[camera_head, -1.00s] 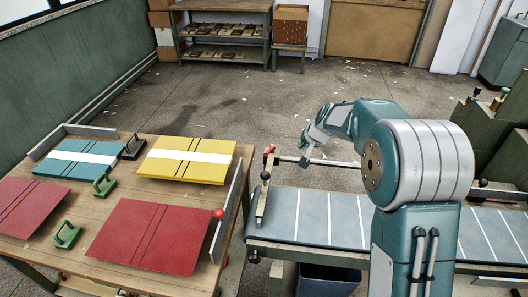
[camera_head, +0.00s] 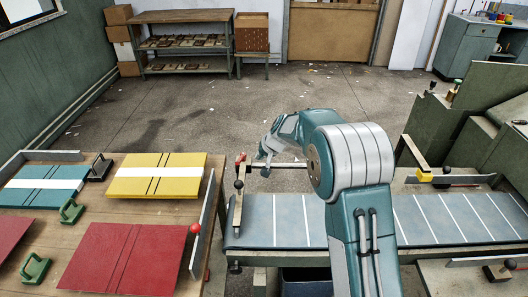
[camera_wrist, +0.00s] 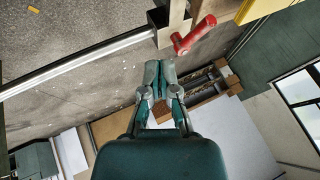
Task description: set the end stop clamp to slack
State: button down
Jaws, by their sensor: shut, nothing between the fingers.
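A red lever (camera_head: 240,158), which looks like the end stop clamp's handle, sits at the far end of the wooden bar across the left end of the blue feeder bed (camera_head: 275,222). In the wrist view the red lever (camera_wrist: 193,36) sticks out beside a wood and metal block (camera_wrist: 172,22), just ahead and to the right of my fingertips. My gripper (camera_wrist: 159,68) is shut and empty, apart from the lever. In the head view my gripper (camera_head: 262,156) is just right of the lever, small and partly unclear. The clamp's lower parts are hidden.
A metal rod (camera_head: 288,164) runs along the bed's far side. A black knob (camera_head: 238,184) stands on the wooden bar. Left is a table with coloured boards (camera_head: 155,175) and a steel fence with a red ball (camera_head: 195,229).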

aim_at(246, 159)
jog(key=a+f, duration=0.1)
jog(key=w+a+f, duration=0.1)
jog(key=a, duration=0.1)
jog(key=w+a+f, duration=0.1)
jog(key=a, duration=0.1)
jog(key=shift+w+f, duration=0.1)
jog(key=shift+f, duration=0.15)
